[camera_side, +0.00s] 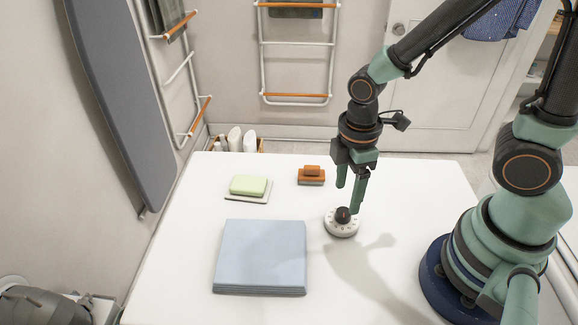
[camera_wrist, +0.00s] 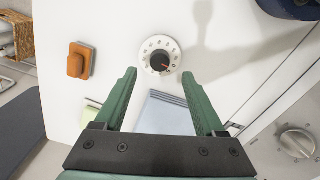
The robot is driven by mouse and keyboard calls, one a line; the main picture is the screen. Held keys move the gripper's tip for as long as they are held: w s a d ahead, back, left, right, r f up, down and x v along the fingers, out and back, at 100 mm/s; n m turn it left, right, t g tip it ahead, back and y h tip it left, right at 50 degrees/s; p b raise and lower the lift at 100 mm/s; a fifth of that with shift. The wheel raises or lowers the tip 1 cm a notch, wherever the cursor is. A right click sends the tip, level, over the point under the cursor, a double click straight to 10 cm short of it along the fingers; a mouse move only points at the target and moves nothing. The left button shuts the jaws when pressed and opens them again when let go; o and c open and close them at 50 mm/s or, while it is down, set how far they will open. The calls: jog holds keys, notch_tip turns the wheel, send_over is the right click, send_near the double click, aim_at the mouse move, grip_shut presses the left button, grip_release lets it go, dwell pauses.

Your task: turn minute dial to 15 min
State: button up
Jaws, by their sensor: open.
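The minute dial (camera_side: 341,224) is a round white disc with marks around its rim and a dark knob (camera_side: 342,214) in the middle. It lies on the white table, right of the folded blue towel. In the wrist view the dial (camera_wrist: 149,60) sits ahead of the fingertips, and its dark knob (camera_wrist: 160,61) carries a red pointer line toward the right. The marks are too small to read. My gripper (camera_side: 349,196) is open, pointing down just above the dial, with nothing between its fingers. The wrist view shows both green fingers (camera_wrist: 158,76) spread apart.
A folded blue towel (camera_side: 260,255) lies left of the dial. A green soap bar (camera_side: 248,185) and an orange-handled brush (camera_side: 312,175) lie farther back. White bottles (camera_side: 242,140) stand behind the table. The table's front right is clear apart from my base.

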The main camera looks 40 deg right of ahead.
aim_at(344, 212)
jog(key=shift+f, duration=2.7)
grip_shut()
